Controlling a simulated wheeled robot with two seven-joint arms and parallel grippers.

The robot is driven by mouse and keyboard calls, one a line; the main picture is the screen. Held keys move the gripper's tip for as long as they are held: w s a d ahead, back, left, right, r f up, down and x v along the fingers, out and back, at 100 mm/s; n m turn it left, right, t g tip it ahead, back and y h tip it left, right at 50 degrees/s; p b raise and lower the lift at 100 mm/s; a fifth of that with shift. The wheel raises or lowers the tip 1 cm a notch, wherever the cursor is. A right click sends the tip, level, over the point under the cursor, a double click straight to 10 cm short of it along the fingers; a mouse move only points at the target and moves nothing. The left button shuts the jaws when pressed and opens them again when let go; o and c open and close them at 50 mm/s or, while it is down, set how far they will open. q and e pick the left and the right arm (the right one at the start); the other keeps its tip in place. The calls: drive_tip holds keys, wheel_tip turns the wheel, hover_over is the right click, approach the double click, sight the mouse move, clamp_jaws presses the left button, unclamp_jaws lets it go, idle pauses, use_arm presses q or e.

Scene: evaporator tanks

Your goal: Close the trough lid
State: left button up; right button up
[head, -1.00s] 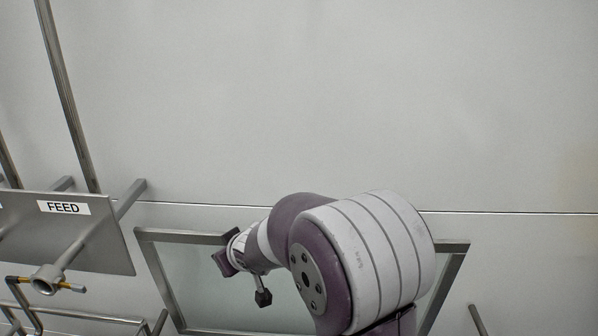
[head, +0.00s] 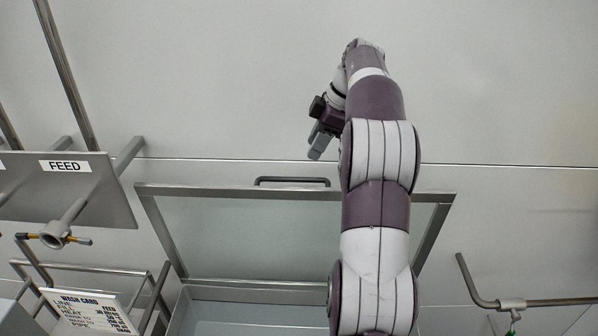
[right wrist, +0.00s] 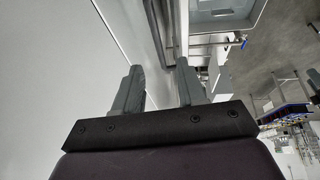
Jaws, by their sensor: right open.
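The trough lid (head: 250,240) is a clear panel in a grey metal frame, standing raised against the wall in the head view. A dark bar handle (head: 292,181) is on its top edge. The trough (head: 240,312) shows below it, cut off by the frame. My right gripper (head: 318,142) is above the handle and slightly to its right, apart from it in the picture. In the right wrist view its two fingers (right wrist: 160,75) are spread with nothing held between them. My right arm hides part of the lid's right side. My left gripper is out of view.
A grey plate marked FEED (head: 70,185) with a valve (head: 54,235) is at left. A wash card (head: 88,312) is on a rail below it. A bent pipe (head: 520,302) is at lower right. The wall above the lid is bare.

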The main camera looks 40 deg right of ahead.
sight(297, 179)
drive_tip(key=x, duration=0.3)
drive_tip(key=p+x, duration=0.1)
drive_tip(key=x, duration=0.2)
drive_tip(key=w+p+x, duration=0.1)
drive_tip(key=x, duration=0.2)
drive_tip(key=shift+f, duration=0.1)
drive_tip(key=shift+a+f+p, duration=0.1)
drive_tip(key=shift+f+p, duration=0.2)
drive_tip(key=shift+s+a+f, duration=0.1)
drive_tip(key=shift+a, duration=0.05)
drive_tip(key=shift+c, duration=0.3)
drive_tip(key=shift+f, duration=0.1)
clamp_jaws()
